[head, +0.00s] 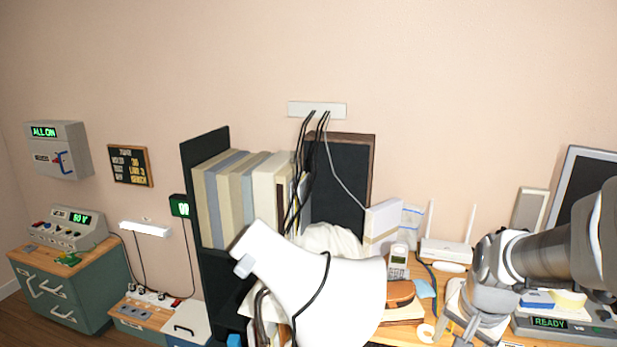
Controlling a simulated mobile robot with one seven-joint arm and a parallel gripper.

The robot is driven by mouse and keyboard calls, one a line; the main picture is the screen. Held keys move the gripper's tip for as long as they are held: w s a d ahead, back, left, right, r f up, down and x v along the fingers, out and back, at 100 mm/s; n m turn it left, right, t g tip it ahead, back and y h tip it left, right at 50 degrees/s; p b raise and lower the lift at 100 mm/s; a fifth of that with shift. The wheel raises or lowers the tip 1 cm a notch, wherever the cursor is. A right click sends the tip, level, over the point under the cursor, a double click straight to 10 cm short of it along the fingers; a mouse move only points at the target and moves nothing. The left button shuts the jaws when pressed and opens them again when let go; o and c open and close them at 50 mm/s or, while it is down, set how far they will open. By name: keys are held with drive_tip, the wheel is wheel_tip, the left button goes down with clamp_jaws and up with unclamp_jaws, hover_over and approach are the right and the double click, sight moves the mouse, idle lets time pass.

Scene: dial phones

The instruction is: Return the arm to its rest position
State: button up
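My arm (545,258) reaches in from the right edge, over the right part of the desk. Its grey and white wrist bends downward. My gripper (466,332) points down near the bottom edge of the view, in front of the desk. Its fingertips are not clear, so I cannot tell whether it is open or shut, and I see nothing plainly held. A cordless phone (398,262) stands upright on the desk, to the left of my wrist.
A large white tapered body (325,290) with a black cable blocks the lower middle. Tall binders (235,195) stand behind it. A white router (447,249), a monitor (590,180) and a "READY" device (562,325) crowd the desk around my arm. The wall above is open.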

drive_tip(key=s+a+r+n+t+p, duration=0.2)
drive_tip(key=s+a+r+n+p, duration=0.1)
drive_tip(key=s+a+r+n, duration=0.6)
drive_tip(key=shift+s+a+r+n+y, duration=0.4)
drive_tip(key=shift+s+a+r, duration=0.6)
drive_tip(key=shift+a+r, duration=1.05)
drive_tip(key=shift+d+r, duration=0.15)
